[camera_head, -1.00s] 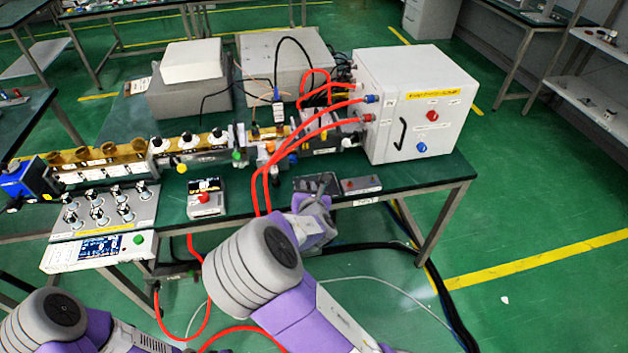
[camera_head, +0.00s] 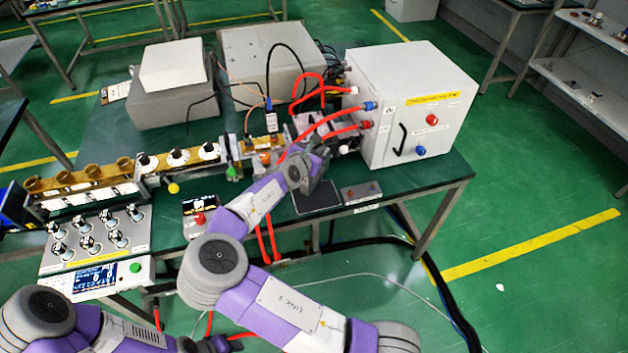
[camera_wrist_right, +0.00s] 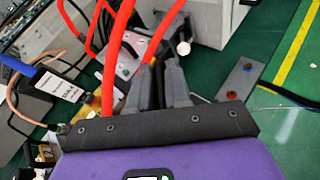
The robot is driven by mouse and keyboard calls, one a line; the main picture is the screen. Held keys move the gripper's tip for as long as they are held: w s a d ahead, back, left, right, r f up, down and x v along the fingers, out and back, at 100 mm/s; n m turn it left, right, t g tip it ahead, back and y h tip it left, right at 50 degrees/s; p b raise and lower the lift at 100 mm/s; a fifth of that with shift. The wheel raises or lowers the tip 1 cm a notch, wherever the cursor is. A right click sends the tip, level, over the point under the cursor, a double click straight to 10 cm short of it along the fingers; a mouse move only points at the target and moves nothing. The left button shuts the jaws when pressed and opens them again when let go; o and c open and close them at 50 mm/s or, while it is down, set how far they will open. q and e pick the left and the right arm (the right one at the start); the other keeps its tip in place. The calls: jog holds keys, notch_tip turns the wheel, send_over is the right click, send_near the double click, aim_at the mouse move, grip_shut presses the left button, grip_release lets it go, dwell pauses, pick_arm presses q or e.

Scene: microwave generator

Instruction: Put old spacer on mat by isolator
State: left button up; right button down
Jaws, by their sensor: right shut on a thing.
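My right gripper (camera_head: 318,162) is over the bench, in front of the waveguide line and left of the white cabinet. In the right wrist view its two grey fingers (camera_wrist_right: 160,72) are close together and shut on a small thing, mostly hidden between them. I cannot make out its shape; it may be the old spacer. A flat dark mat (camera_head: 315,198) lies on the bench just below and in front of this gripper. I cannot tell which part of the line is the isolator. My left gripper (camera_head: 214,345) barely shows at the bottom edge, its fingers hidden.
The white cabinet (camera_head: 415,105) stands right of the gripper. Red hoses (camera_head: 310,130) run close by the fingers. A small grey box (camera_head: 361,192) sits right of the mat, and a display unit (camera_head: 202,212) to its left. The bench's front edge is near.

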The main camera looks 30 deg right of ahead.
aim_at(306, 179)
notch_tip(306, 179, down, 8)
jog(key=shift+f+b, duration=0.1)
jog(key=shift+b, duration=0.7)
jog(key=c, duration=1.5)
grip_release()
jog(key=shift+s+f, duration=0.1)
jog(key=shift+f, duration=0.1)
jog(key=o, duration=0.4)
jog(key=shift+r, duration=0.2)
jog(key=p+v, duration=0.1)
jog(key=v, duration=1.1)
jog(key=shift+p, duration=0.35)
